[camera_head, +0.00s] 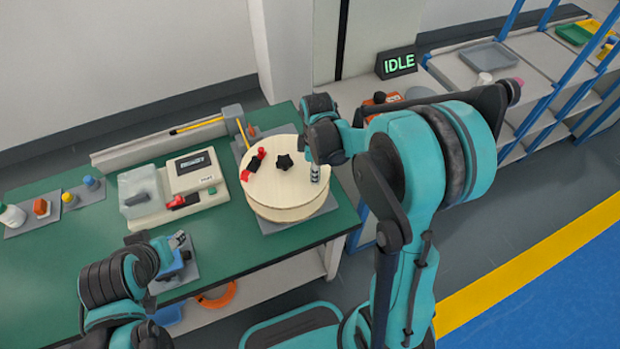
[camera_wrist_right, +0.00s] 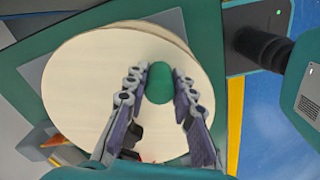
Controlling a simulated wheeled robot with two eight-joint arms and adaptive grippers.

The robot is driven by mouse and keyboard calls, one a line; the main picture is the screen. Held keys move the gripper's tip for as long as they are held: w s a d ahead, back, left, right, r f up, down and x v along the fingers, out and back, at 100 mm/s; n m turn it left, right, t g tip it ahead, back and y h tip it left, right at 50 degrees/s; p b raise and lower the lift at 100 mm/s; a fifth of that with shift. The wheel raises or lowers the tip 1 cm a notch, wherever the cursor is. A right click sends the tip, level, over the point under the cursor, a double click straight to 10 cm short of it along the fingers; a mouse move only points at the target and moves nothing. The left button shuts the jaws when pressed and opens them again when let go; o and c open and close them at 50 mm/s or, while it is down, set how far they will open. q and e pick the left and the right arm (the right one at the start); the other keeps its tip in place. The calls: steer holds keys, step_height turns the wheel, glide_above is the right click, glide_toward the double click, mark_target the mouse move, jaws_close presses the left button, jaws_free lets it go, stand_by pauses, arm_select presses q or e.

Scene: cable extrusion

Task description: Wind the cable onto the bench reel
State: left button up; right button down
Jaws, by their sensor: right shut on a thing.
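The bench reel (camera_head: 272,190) is a pale round disc lying flat on a grey plate, with a black star knob (camera_head: 284,162) near its middle and a red and black part (camera_head: 253,162) at its left. My right gripper (camera_head: 315,173) is over the reel's right side. In the right wrist view, my right gripper (camera_wrist_right: 160,80) has its fingers on both sides of a green rounded knob (camera_wrist_right: 160,86) near the rim of the reel (camera_wrist_right: 85,85), shut on it. My left gripper (camera_head: 178,240) is above the bench's front edge, its jaws unclear. I cannot make out cable on the reel.
A measuring box with a display (camera_head: 193,172) stands left of the reel. Small bottles (camera_head: 12,215) stand on the left of the green bench (camera_head: 60,275). An orange ring (camera_head: 217,295) lies below the bench. A sign (camera_head: 396,63) reads IDLE. Shelves stand at the right.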

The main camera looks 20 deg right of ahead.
steer(key=w+d+n, duration=0.1)
steer(key=w+n, duration=0.1)
steer(key=shift+d+n, duration=0.35)
steer(key=shift+n, duration=0.05)
steer(key=w+n, duration=0.1)
steer(key=w+d+n, duration=0.1)
steer(key=shift+w+n, duration=0.1)
steer(key=shift+n, duration=0.3)
steer(key=shift+w+d+n, duration=0.15)
steer(key=shift+w+n, duration=0.9)
steer(key=shift+n, duration=0.15)
steer(key=shift+w+n, duration=1.15)
steer(key=shift+n, duration=0.25)
steer(key=c, duration=1.3)
jaws_free()
steer(key=shift+o, duration=0.2)
